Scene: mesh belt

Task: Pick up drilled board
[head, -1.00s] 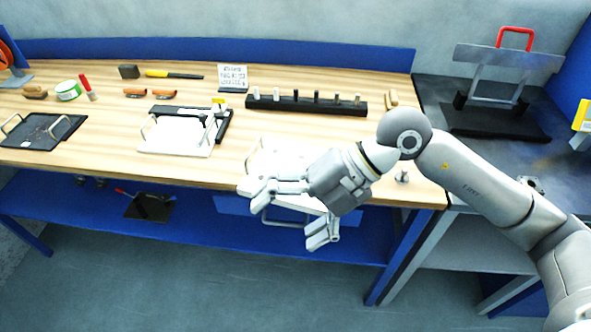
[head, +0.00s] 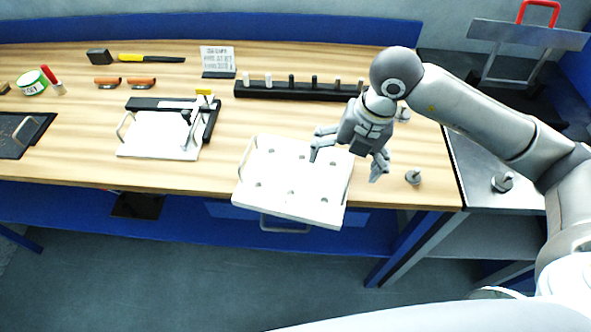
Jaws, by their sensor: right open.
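The drilled board (head: 290,190) is a white plate with several round holes and wire handles at its sides. It lies at the front edge of the wooden bench and overhangs it slightly. My right gripper (head: 346,166) is open and empty. Its fingers hang over the board's right end, close to the right-hand handle, which they partly hide. I cannot tell whether they touch the board. My left gripper is not in view.
A white plate with a black clamp fixture (head: 158,143) stands to the left. A black rack with several pegs (head: 290,90) lies behind the board. A small knobbed part (head: 413,177) sits to the right. A dark tray (head: 12,140) is at the far left.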

